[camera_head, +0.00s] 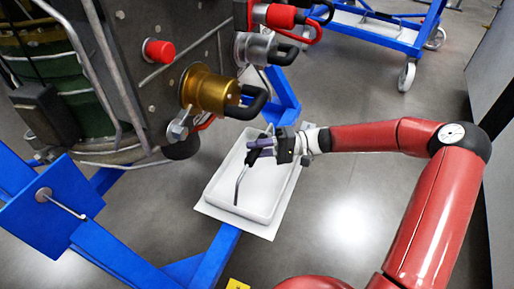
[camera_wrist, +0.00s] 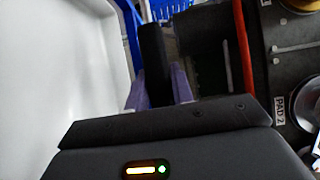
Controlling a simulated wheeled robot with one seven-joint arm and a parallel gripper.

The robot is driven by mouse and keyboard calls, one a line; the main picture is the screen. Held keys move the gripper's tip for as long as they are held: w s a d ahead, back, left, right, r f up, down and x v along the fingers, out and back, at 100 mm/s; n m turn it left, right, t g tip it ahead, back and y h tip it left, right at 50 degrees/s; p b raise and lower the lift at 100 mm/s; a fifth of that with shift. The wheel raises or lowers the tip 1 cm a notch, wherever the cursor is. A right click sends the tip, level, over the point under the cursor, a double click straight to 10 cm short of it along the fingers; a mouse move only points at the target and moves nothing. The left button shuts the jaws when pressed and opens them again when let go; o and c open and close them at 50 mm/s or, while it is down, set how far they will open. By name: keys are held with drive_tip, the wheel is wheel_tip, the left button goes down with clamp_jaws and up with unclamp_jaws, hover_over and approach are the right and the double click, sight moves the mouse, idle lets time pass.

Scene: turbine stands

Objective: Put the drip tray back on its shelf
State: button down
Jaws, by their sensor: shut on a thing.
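The drip tray (camera_head: 213,191) is a shallow white rectangular tray under the brass fitting in the head view. A thin bent rod with a black grip (camera_head: 254,157) runs over it and looks like its handle. My gripper (camera_head: 262,147), with purple fingers, is shut on this black grip above the tray. In the wrist view the black grip (camera_wrist: 154,60) stands between the purple fingers, and the tray's pale wall and floor (camera_wrist: 60,70) fill the left side. I cannot pick out its shelf for certain.
A white sheet or plate (camera_head: 262,230) lies under the tray. The blue stand frame (camera_head: 130,262) runs close by at left. The engine with its brass fitting (camera_head: 210,92) and red cap (camera_head: 158,50) overhangs from upper left. A blue wheeled stand (camera_head: 405,40) is at back right.

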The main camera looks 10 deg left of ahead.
drive_tip(key=shift+f, duration=0.25)
drive_tip(key=c, duration=1)
unclamp_jaws()
drive_tip(key=shift+o, duration=0.2)
drive_tip(key=shift+d, duration=0.15)
drive_tip(key=shift+p+v, duration=0.3)
drive_tip(key=shift+v, duration=3.1)
